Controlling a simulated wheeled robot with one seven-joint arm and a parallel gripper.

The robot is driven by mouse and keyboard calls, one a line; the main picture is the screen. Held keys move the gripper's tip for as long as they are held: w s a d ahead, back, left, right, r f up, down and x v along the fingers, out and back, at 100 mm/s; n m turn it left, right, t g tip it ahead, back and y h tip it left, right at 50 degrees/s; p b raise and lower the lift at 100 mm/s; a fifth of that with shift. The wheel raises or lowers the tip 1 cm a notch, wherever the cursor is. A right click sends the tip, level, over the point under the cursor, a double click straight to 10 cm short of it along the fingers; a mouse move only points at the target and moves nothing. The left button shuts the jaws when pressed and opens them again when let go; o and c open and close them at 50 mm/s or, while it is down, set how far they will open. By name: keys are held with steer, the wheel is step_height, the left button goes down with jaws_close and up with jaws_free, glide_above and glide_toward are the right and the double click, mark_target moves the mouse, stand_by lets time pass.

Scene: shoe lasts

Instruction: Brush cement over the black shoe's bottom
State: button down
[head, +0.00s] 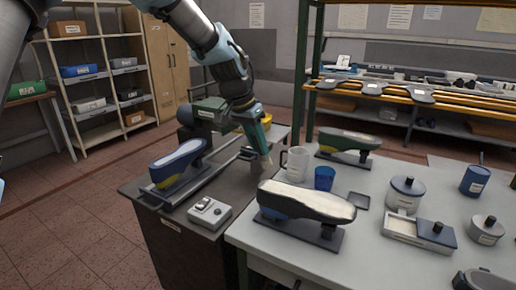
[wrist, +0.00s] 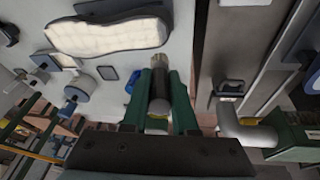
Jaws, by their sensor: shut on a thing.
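The shoe with a broad cream bottom facing up and dark sides (head: 310,201) sits on a dark stand at the front left of the grey table. Its cream bottom also shows at the top left of the wrist view (wrist: 108,36). My gripper (head: 262,158) is beyond and left of this shoe, above the gap by the dark cabinet, apart from the shoe. In the wrist view my green fingers (wrist: 164,95) are shut on a dark-handled brush (wrist: 159,90) with a pale tip. A lidded grey pot (head: 405,193) stands right of the shoe. Its contents are hidden.
A white mug (head: 297,164) and a blue cup (head: 324,178) stand behind the shoe, close to my gripper. A green shoe (head: 348,142) is farther back. A blue-yellow shoe (head: 178,162) and a grey control box (head: 210,211) are on the dark cabinet.

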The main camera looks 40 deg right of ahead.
steer(key=shift+r+p, duration=1.2)
steer(key=shift+r, duration=0.95)
